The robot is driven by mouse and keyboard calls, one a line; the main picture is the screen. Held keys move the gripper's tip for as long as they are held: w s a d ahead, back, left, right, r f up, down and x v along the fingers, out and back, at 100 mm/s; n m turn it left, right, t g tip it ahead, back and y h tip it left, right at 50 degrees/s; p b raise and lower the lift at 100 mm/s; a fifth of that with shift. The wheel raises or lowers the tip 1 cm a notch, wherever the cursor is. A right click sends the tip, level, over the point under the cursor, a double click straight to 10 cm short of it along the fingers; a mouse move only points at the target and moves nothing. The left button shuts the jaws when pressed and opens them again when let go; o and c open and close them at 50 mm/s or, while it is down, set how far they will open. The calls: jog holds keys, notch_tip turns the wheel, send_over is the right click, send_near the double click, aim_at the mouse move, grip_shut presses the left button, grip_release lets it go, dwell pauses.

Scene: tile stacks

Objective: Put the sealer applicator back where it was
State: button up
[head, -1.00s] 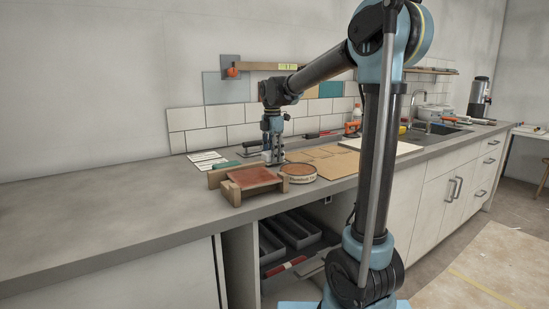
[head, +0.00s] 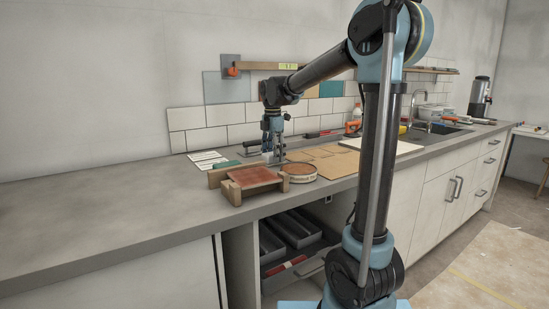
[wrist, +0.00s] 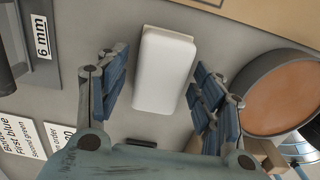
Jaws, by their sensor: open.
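A white rounded block (wrist: 165,70), which I take to be the sealer applicator, lies between my gripper's fingers in the wrist view, over the grey worktop. A gap shows on both sides of it. My gripper (wrist: 160,62) is open around it, with blue padded fingers to its left and right. In the head view my gripper (head: 273,152) is low over the worktop, behind the tile tray, and a small white part of the block (head: 267,157) shows beside the fingers. I cannot tell whether the block's underside touches the worktop.
A round tin (head: 299,173) with a red-brown top stands close right of my gripper; it also shows in the wrist view (wrist: 288,95). A wooden tray (head: 233,193) with reddish tiles is in front. Printed cards (head: 206,158) lie at left, brown boards (head: 335,160) at right. The left worktop is clear.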

notch_tip(320, 180, up, 12)
jog(key=shift+f, duration=0.25)
dwell(0.4)
